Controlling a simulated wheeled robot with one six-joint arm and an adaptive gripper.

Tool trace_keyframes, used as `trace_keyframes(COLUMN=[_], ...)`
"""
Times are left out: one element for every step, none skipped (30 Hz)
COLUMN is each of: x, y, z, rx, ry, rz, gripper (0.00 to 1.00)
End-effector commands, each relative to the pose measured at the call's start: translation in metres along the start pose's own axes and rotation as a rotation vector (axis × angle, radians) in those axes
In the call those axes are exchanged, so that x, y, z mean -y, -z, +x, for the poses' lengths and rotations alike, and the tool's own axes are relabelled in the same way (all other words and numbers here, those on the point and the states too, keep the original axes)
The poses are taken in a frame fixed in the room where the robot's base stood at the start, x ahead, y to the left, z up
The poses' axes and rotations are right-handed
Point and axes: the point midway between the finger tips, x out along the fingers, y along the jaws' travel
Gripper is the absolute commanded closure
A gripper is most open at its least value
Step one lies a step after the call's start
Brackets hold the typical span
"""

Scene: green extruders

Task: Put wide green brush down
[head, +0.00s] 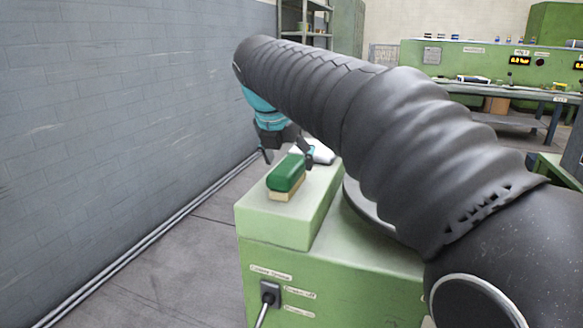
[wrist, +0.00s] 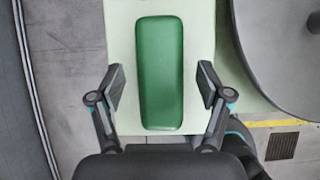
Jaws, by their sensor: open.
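The wide green brush (head: 287,174) has a green top and a pale yellowish underside. It rests on the light green top of a machine cabinet (head: 320,207). In the wrist view the brush (wrist: 160,72) lies lengthwise, its near end between my fingers. My gripper (wrist: 160,88) is open, with a finger on each side and a gap between each finger and the brush. In the head view my gripper (head: 288,158) is just above and behind the brush. My arm hides part of the cabinet top.
A white object (head: 322,154) sits behind the brush on the cabinet. A grey brick wall (head: 110,110) stands to the left, with open floor (head: 165,270) below it. A round grey disc (wrist: 290,50) is at the right in the wrist view. Workbenches (head: 500,95) stand far back.

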Motion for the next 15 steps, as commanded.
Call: trace_keyframes(x=[-0.001,-0.001,-0.001,-0.001,-0.001,0.0,0.0,-0.001,-0.001,-0.001,-0.001,0.0,0.0,0.0,0.0], y=[-0.001,-0.001,0.0,0.0,0.0,0.0,0.0,0.0,0.0,0.0,0.0,0.0,0.0,0.0,0.0], z=[-0.013,-0.019,-0.026,-0.032,-0.037,-0.044,-0.048,-0.052,-0.057,-0.061,-0.063,-0.066,-0.068,-0.07,-0.072], rx=[0.002,0.002,0.002,0.003,0.002,0.002,0.002,0.001,0.002,0.001,0.001,0.001,0.001,0.0,0.0], ry=[-0.002,-0.004,-0.003,-0.004,-0.003,-0.003,-0.003,-0.002,-0.002,-0.002,-0.001,-0.001,-0.001,-0.001,0.0], rz=[0.0,0.0,-0.001,0.0,0.0,0.0,0.0,0.0,-0.001,-0.001,-0.001,-0.001,-0.001,0.0,0.0], gripper=[0.23,0.23,0.23,0.23,0.23,0.23,0.23,0.23,0.23,0.23,0.23,0.23,0.23,0.23,0.23])
